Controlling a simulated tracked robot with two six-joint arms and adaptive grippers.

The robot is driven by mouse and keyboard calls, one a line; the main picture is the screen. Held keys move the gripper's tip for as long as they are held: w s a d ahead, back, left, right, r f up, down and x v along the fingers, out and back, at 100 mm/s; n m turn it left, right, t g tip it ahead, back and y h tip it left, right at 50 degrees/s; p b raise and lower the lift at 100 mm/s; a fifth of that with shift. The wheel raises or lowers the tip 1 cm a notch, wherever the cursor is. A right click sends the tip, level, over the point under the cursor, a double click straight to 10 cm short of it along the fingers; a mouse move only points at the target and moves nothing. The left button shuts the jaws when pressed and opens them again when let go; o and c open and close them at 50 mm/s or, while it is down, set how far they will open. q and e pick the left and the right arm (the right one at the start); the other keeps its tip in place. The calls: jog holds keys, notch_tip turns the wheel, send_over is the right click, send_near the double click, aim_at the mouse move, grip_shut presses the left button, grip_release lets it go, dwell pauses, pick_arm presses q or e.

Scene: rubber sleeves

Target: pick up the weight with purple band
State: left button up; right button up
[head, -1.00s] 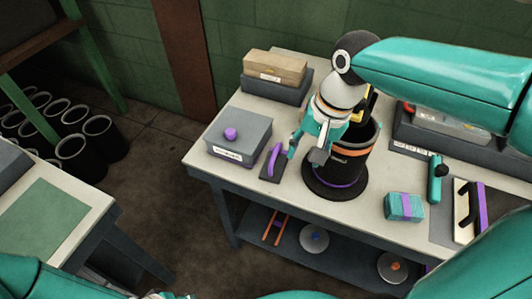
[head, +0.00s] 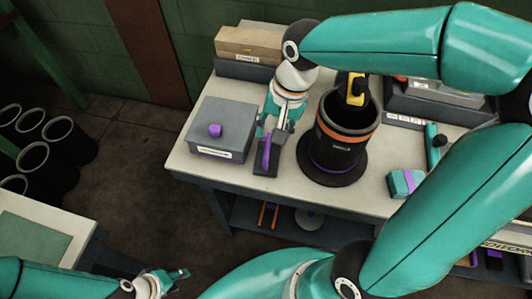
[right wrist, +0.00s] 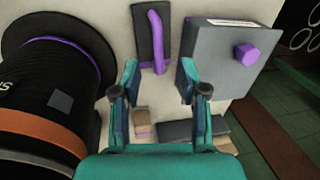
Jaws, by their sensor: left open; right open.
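In the right wrist view the purple handle (right wrist: 156,40) lies beyond and roughly between the open fingertips (right wrist: 158,75), with nothing held. A teal block with a purple band (head: 405,183) lies on the bench right of the drum, away from the gripper. My left gripper (head: 165,281) is open and empty at the bottom left, clear of the bench.
The grey box with a purple knob (head: 222,128) is close on the left. The black drum with an orange band (head: 338,150) is close on the right. A wooden box (head: 247,42) sits behind. Black tubes (head: 50,160) stand on the floor.

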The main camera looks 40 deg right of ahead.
aim_at(267, 147)
jog(key=f, duration=0.5)
jog(key=w+a+f, duration=0.1)
jog(key=f, duration=0.2)
jog(key=shift+f, duration=0.15)
grip_shut()
dwell(0.3)
